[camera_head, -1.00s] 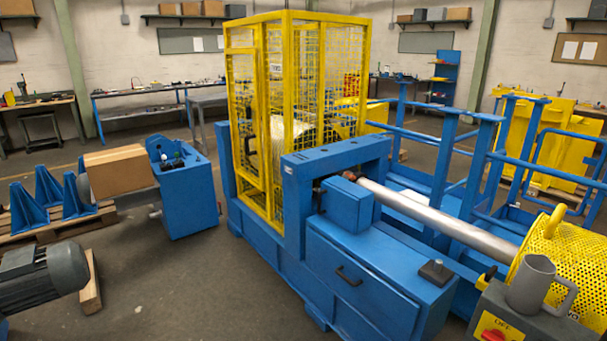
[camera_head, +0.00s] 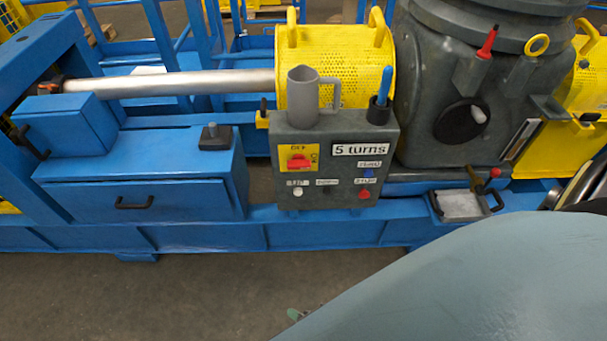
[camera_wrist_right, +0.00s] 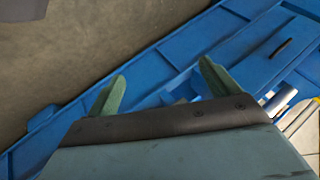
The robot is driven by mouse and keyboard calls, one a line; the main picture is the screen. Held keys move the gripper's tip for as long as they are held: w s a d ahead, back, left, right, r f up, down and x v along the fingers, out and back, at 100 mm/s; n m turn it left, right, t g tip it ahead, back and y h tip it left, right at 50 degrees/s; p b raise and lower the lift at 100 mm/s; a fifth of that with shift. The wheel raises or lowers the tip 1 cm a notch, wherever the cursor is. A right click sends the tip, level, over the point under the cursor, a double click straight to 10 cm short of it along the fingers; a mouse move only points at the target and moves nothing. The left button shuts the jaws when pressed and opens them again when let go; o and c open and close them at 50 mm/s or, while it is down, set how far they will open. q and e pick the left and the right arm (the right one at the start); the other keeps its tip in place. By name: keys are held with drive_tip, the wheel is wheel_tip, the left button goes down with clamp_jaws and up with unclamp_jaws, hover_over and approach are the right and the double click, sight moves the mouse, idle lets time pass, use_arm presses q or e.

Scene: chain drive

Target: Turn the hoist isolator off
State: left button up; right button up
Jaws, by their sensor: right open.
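The hoist isolator (camera_head: 298,160) is a red rotary handle on a yellow plate, at the upper left of a dark grey control box (camera_head: 330,190). The handle looks roughly horizontal; its small lettering is hard to read. My right gripper (camera_wrist_right: 162,85) shows in the right wrist view, its two green fingers spread apart with nothing between them, over the floor and the blue frame. In the head view only part of my right arm shows at the lower right, and the control box is well beyond it. My left gripper is not in view.
A grey mug (camera_head: 303,98) and a blue-handled tool in a holder (camera_head: 379,108) stand on the box top. Buttons sit below the isolator. A grey gearbox (camera_head: 455,90) stands to the right and a blue cabinet (camera_head: 145,200) to the left. The floor in front is clear.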

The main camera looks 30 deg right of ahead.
drive_tip(key=w+a+r+m+t+b, duration=0.1)
drive_tip(key=w+r+m+t+b, duration=0.2)
drive_tip(key=w, duration=0.4)
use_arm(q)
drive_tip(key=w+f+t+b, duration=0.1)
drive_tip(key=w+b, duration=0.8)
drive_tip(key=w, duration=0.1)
use_arm(e)
drive_tip(key=m+t+h+b, duration=0.5)
drive_tip(key=m+h, duration=0.6)
drive_tip(key=m, duration=2.1)
approach(299, 168)
drive_tip(key=b+x, duration=0.1)
drive_tip(key=x, duration=0.7)
drive_tip(key=shift+w+d, duration=0.25)
drive_tip(key=shift+w, duration=0.1)
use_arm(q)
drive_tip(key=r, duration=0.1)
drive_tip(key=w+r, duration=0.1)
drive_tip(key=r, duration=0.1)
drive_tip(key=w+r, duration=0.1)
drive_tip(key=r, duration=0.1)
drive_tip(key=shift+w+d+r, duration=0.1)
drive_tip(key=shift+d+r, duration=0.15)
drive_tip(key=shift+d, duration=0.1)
use_arm(e)
drive_tip(key=c, duration=1)
